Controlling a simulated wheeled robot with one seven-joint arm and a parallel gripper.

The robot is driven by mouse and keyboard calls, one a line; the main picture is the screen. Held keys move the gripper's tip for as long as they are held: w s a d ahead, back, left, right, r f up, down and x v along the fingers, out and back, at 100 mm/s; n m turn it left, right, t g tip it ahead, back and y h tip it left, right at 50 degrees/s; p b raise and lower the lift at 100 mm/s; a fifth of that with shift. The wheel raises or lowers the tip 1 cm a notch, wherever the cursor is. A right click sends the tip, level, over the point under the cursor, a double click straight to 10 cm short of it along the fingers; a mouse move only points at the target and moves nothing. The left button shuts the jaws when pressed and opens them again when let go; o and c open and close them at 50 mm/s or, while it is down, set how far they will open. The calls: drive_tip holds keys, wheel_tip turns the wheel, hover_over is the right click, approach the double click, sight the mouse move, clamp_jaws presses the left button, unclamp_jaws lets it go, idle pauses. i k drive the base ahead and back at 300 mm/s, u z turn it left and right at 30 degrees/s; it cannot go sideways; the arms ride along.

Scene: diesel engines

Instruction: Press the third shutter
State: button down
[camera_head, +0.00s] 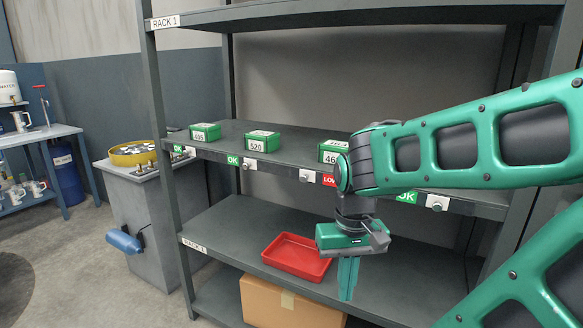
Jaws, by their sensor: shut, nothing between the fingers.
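A row of small signs with pale knobs runs along the front edge of the rack's middle shelf (280,163). Counting from the left, the third sign (328,180) is red and reads LOW, with a pale knob (307,175) just left of it. The first sign (178,150), second sign (233,160) and rightmost sign (406,197) are green and read OK, each with a knob to its right. My gripper (347,291) is shut and empty, pointing down. It hangs below and slightly right of the red sign, apart from it.
Green boxes (205,129) with number labels stand on the middle shelf; my arm partly covers the right part. A red tray (297,257) lies on the lower shelf, left of my gripper. A cardboard box (285,305) sits below. A grey cabinet (146,215) stands left of the rack.

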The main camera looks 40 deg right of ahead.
sight(305, 176)
drive_tip(key=i, duration=0.9)
drive_tip(key=u, duration=0.05)
